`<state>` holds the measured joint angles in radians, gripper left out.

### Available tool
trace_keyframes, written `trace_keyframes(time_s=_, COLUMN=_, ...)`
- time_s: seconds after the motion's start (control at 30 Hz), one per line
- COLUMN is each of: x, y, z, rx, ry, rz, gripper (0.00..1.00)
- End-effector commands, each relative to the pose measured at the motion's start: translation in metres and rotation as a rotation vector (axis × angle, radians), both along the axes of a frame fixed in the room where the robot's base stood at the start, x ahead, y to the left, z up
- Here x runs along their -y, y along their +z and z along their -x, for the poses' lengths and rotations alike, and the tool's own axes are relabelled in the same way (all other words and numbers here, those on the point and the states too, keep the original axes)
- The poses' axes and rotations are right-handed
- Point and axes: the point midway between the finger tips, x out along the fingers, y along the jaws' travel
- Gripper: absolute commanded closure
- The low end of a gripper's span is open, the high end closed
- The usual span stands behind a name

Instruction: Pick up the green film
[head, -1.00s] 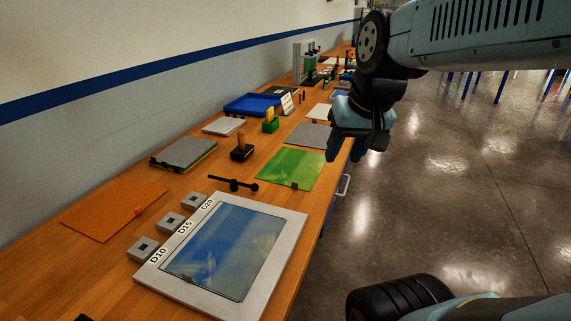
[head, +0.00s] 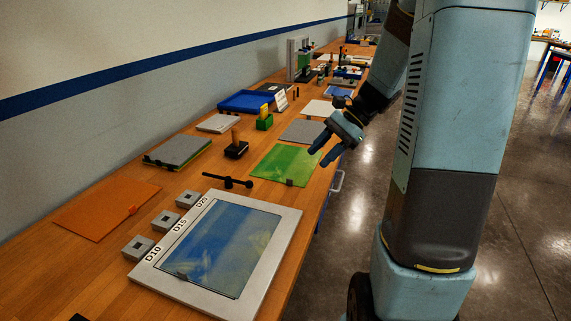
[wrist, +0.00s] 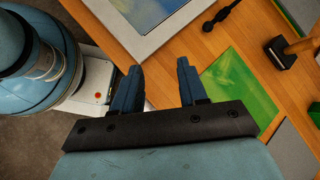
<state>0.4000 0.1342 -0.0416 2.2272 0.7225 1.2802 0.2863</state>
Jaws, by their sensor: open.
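The green film (head: 284,164) is a flat bright green sheet on the wooden bench, with a small dark tab (head: 290,182) at its near edge. My gripper (head: 319,158) is open and empty, above the bench's right edge, beside the film's right side. In the wrist view the green film (wrist: 240,88) lies to the right of my gripper (wrist: 157,82), whose two fingers are spread apart over the bench edge and floor. Part of the film is hidden behind my gripper there.
A framed blue glass bath (head: 220,247) lies in front of the film. A black T-shaped handle (head: 228,181), a black stamp with a wooden grip (head: 236,146) and a grey sheet (head: 302,131) lie close around it. An orange sheet (head: 105,208) is at left.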

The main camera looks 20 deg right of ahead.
Motion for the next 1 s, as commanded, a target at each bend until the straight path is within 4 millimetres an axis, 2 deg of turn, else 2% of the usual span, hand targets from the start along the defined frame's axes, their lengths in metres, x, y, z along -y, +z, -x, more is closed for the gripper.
trace_keyframes(time_s=0.3, x=0.047, y=-0.054, z=-0.048, rx=-0.195, ry=-0.274, rz=-0.268, gripper=0.58)
trace_keyframes(time_s=0.6, x=0.083, y=-0.093, z=-0.075, rx=-0.301, ry=-0.451, rz=-0.446, gripper=0.58)
trace_keyframes(time_s=0.77, x=0.087, y=-0.101, z=-0.079, rx=-0.317, ry=-0.479, rz=-0.477, gripper=0.58)
trace_keyframes(time_s=0.87, x=0.078, y=-0.105, z=-0.082, rx=-0.319, ry=-0.481, rz=-0.480, gripper=0.58)
trace_keyframes(time_s=1.0, x=0.055, y=-0.112, z=-0.086, rx=-0.320, ry=-0.479, rz=-0.479, gripper=0.58)
